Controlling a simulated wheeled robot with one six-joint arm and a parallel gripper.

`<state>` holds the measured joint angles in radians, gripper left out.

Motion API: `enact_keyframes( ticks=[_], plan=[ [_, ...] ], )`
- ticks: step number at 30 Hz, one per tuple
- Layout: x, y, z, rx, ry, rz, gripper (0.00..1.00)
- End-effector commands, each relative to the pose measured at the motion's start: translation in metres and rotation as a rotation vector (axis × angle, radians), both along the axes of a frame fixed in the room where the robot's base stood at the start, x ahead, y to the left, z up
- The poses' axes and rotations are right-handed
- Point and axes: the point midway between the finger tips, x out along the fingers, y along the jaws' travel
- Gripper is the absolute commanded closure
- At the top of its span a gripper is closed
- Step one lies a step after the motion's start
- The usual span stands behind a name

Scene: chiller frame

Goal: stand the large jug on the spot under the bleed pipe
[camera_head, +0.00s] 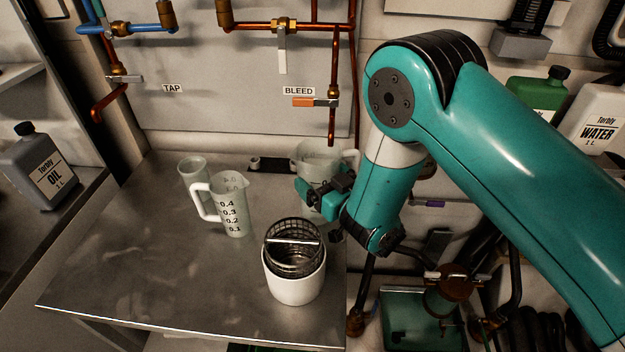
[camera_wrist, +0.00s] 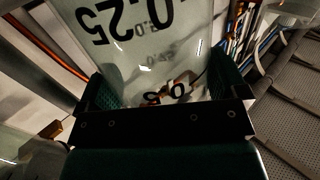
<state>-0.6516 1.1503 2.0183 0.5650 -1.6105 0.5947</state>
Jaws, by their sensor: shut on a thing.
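The large jug (camera_head: 316,153) is clear with a handle on its right side, at the back right of the steel worktop. It appears upright, with its mouth just below the open end of the bleed pipe (camera_head: 332,128). My gripper (camera_head: 322,192) is shut on the jug's near side and hides much of its lower body. In the wrist view the jug (camera_wrist: 140,35) fills the space between the jaws, its printed numbers upside down. I cannot tell whether its base touches the worktop. The spot under the pipe is hidden by the jug and gripper.
A smaller measuring jug (camera_head: 234,205) and a clear beaker (camera_head: 193,176) stand left of the gripper. A white pot with a mesh basket (camera_head: 294,280) stands in front. A dark strip (camera_head: 270,164) lies by the back wall. The worktop's left front (camera_head: 130,270) is clear.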

Motion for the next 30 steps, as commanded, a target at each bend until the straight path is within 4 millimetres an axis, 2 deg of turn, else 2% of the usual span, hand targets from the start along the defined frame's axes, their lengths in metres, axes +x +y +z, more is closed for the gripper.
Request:
enact_keyframes(
  ticks=[1, 13, 14, 15, 23, 26, 30],
  plan=[
    [0.000, -0.004, -0.016, -0.004, 0.006, -0.006, 0.35],
    [-0.002, 0.003, -0.018, -0.004, 0.005, 0.006, 0.35],
    [-0.002, 0.003, -0.017, -0.004, 0.005, 0.005, 0.04],
    [-0.002, 0.002, -0.017, -0.004, 0.005, 0.004, 0.00],
    [-0.002, 0.001, -0.012, -0.004, 0.005, 0.002, 0.00],
    [-0.009, -0.006, -0.017, -0.005, 0.008, 0.002, 0.00],
    [-0.029, -0.022, -0.019, -0.005, 0.008, -0.002, 0.00]
  ],
)
